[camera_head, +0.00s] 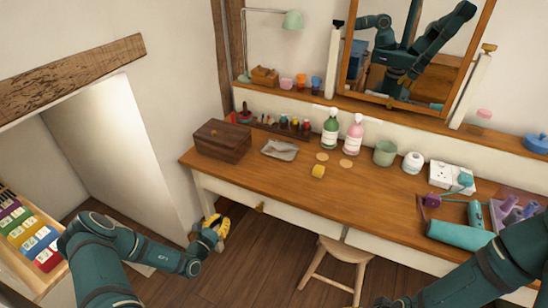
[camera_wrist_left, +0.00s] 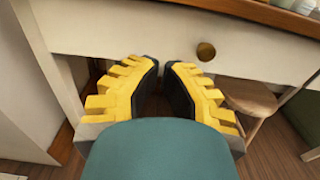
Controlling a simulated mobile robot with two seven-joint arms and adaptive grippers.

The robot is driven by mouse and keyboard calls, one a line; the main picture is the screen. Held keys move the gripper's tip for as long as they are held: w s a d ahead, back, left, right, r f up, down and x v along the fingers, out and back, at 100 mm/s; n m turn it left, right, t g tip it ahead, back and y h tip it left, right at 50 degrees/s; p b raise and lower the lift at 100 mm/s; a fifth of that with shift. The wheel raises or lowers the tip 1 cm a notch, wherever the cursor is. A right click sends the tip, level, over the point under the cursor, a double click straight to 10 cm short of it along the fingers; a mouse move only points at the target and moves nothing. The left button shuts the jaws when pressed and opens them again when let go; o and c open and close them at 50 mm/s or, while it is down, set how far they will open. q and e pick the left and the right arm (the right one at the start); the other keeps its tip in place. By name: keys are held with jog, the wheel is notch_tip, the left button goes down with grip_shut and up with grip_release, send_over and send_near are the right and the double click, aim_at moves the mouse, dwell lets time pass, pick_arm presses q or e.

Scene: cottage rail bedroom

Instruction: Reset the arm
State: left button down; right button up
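My left arm comes in from the left in the head view. Its gripper (camera_head: 220,228), with yellow fingers, hangs in front of the desk's left front, below the desktop. In the left wrist view, my left gripper (camera_wrist_left: 161,66) has its two fingers apart with a clear, empty gap between the dark pads. It faces the white desk drawer front and its round knob (camera_wrist_left: 206,51).
A shelf of colourful items (camera_head: 35,240) is at left. The mirror reflects me.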

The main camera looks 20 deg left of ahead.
pick_arm(q)
jog(key=s+d+m+g+h, duration=0.2)
jog(key=d+m+g+h, duration=0.2)
jog(key=d, duration=0.4)
jog(key=s+d+r+m+g+h, duration=0.1)
jog(key=s+d+m+g+h, duration=0.2)
jog(key=d+m, duration=0.35)
jog(key=s+d+m+g+h, duration=0.2)
jog(key=d+g+h, duration=0.2)
jog(key=d, duration=0.6)
jog(key=s+d+m+g+y, duration=0.45)
jog(key=s+m+g, duration=0.45)
jog(key=s+m, duration=0.35)
jog(key=r+m+t+y, duration=0.1)
jog(key=m, duration=0.1)
jog(key=r+m+t+y, duration=0.1)
jog(key=r+m, duration=0.1)
jog(key=m, duration=0.1)
jog(key=r+m+t+y, duration=0.1)
jog(key=m+y, duration=0.1)
jog(key=m, duration=0.1)
jog(key=shift+s+d+r+t, duration=0.15)
jog(key=shift+d+r+t, duration=0.05)
jog(key=shift+d+t, duration=0.15)
